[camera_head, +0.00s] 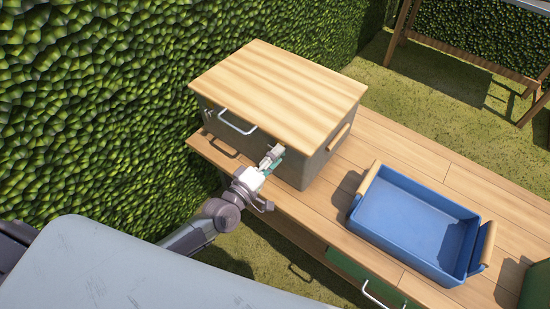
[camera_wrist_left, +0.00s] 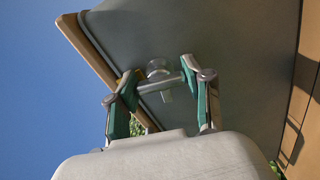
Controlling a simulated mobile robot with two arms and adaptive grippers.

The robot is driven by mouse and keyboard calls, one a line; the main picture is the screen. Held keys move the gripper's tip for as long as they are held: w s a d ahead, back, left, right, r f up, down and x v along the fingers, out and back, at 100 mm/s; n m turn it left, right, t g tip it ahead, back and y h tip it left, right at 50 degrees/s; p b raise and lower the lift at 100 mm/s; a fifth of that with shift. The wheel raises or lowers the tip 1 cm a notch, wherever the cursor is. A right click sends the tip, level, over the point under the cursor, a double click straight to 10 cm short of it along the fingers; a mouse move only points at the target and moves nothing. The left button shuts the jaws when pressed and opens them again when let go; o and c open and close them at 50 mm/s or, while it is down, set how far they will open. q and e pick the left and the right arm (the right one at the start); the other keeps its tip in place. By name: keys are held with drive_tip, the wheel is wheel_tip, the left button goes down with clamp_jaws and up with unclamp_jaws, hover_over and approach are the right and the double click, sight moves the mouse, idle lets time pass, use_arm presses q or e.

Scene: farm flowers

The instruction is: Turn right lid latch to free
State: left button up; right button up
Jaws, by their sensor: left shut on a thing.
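A grey box (camera_head: 225,127) with a wooden lid (camera_head: 285,88) stands on the wooden bench, its lid down. My left gripper (camera_head: 271,160) is at the box's front face, near its right corner, just under the lid edge. In the left wrist view, the fingers of this gripper (camera_wrist_left: 162,90) are shut on a metal latch (camera_wrist_left: 157,85) that sticks out from the grey wall, with a round pivot (camera_wrist_left: 157,66) beside it. In the head view the gripper hides most of this latch. My right gripper is not in view.
A metal handle (camera_head: 237,123) is on the box's front. A blue tray (camera_head: 390,218) with wooden handles stands on the bench (camera_head: 323,203) to the right. A green hedge (camera_head: 90,100) rises behind the box at left. A wooden-legged planter (camera_head: 455,60) is at the back right.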

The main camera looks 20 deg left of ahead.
use_arm(q)
drive_tip(key=shift+n, duration=0.9)
drive_tip(key=shift+b, duration=0.3)
drive_tip(key=o, duration=1.2)
drive_tip(key=shift+s, duration=0.1)
drive_tip(key=v, duration=1.2)
